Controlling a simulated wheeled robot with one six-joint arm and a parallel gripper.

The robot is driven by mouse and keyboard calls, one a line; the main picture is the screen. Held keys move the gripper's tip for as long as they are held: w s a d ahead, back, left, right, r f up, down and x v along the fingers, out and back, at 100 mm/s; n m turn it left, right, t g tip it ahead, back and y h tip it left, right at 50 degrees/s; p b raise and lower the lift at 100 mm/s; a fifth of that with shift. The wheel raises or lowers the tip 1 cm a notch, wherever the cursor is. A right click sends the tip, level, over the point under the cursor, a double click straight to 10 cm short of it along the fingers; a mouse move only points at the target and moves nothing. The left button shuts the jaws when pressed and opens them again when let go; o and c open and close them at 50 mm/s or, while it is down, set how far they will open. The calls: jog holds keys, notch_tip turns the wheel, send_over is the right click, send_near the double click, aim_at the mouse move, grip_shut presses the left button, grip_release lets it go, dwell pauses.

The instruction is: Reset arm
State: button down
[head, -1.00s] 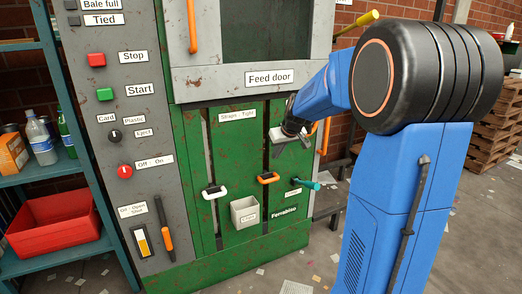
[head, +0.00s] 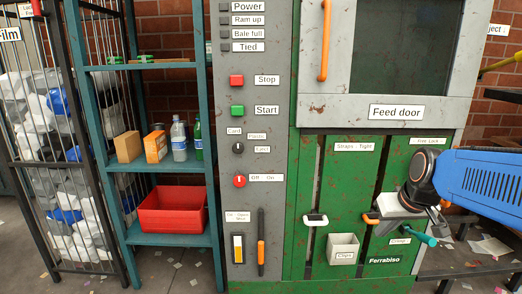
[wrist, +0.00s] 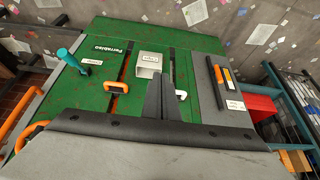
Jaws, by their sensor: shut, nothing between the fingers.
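My blue arm (head: 480,178) reaches in from the right edge of the head view. Its gripper (head: 398,206) hangs in front of the lower right of the green baler front (head: 345,205), near the orange strap handle (head: 371,218) and the teal clamp handle (head: 423,239). In the wrist view the dark fingers of my gripper (wrist: 160,98) are together and hold nothing. They point toward the green panel, beside the Clips box (wrist: 149,65) and the white-and-black handle (wrist: 181,94). I cannot tell how far the fingertips are from the panel.
The grey control column (head: 255,150) with its buttons stands left of the panel. Further left are a teal shelf (head: 165,165) with bottles and a red bin (head: 172,210), and a wire cage (head: 65,140). The feed door (head: 395,110) is above. Paper scraps litter the floor.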

jog(key=s+a+f, duration=0.1)
jog(key=s+f, duration=0.1)
jog(key=s, duration=0.7)
jog(key=s+a+f, duration=0.2)
jog(key=s+f, duration=0.1)
jog(key=s, duration=0.6)
jog(key=shift+a+g, duration=0.3)
jog(key=shift+g, duration=0.1)
